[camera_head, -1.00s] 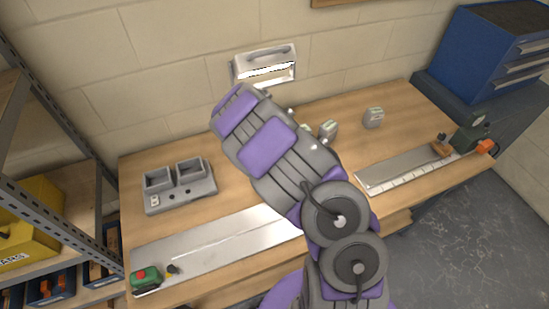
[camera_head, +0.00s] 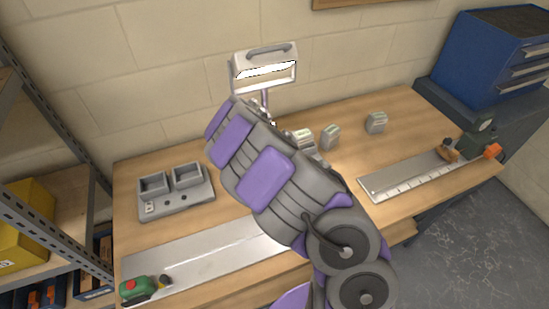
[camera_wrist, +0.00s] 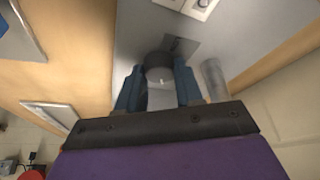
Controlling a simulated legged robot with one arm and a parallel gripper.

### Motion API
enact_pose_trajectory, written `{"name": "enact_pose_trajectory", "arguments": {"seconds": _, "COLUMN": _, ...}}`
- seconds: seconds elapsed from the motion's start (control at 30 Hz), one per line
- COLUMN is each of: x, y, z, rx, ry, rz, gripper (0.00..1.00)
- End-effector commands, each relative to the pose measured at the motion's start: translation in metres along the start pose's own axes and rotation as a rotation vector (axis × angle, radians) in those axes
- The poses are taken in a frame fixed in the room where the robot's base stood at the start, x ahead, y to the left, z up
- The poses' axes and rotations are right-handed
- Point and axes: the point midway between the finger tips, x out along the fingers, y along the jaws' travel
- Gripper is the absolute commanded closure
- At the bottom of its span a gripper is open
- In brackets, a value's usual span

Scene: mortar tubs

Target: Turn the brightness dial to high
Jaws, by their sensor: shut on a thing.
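A white work lamp (camera_head: 265,68) with a top handle and a lit strip stands at the back of the bench by the wall. In the wrist view, my gripper (camera_wrist: 158,78) has its two blue fingers closed on the sides of a dark round knob (camera_wrist: 158,61), which appears to be the brightness dial. The knob sits at a grey panel (camera_wrist: 140,30) with white switch-like parts (camera_wrist: 196,6) at the top edge. In the head view, my arm hides the dial and my gripper's fingers. I cannot read the dial's setting.
A grey two-bay charger (camera_head: 176,204) stands on the left of the bench (camera_head: 225,190). Small grey battery-like blocks (camera_head: 376,122) stand behind my arm. Metal rails lie at front left (camera_head: 200,252) and right (camera_head: 410,176). A blue drawer cabinet (camera_head: 480,65) stands far right, shelving (camera_head: 60,222) left.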

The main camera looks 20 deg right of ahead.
Motion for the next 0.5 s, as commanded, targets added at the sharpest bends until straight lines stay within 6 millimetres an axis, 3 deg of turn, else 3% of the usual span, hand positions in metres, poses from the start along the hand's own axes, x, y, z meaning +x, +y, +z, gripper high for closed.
{"name": "enact_pose_trajectory", "arguments": {"seconds": 0.27, "x": -0.0007, "y": -0.0003, "z": 0.0003, "rx": 0.000, "ry": 0.000, "rz": -0.003, "gripper": 0.41}}
{"name": "enact_pose_trajectory", "arguments": {"seconds": 0.5, "x": -0.0014, "y": 0.0003, "z": 0.0003, "rx": 0.000, "ry": 0.000, "rz": -0.002, "gripper": 0.41}}
